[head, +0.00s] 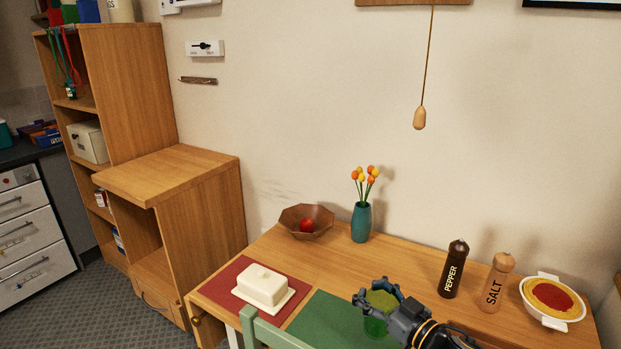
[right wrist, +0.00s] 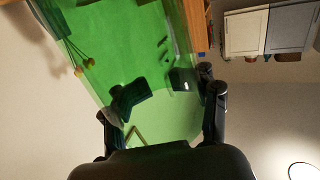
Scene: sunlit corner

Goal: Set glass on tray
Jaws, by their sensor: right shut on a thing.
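The green see-through glass (head: 376,326) is near the table's front edge in the head view. My right gripper (head: 380,292) is shut around it, with fingers on both sides near its rim. In the right wrist view the glass (right wrist: 115,50) fills much of the picture between the gripper's fingers (right wrist: 160,108). A flat green mat (head: 322,322) lies on the table behind and left of the glass. I cannot tell whether the glass touches it. I see nothing that is clearly a tray. My left gripper is not in view.
A white butter dish (head: 262,288) sits on a red mat (head: 222,284) at left. A bowl with a red fruit (head: 306,225) and a flower vase (head: 361,222) stand behind. The pepper mill (head: 454,270), salt mill (head: 495,284) and pasta dish (head: 552,301) are right. A green chair back (head: 262,332) is in front.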

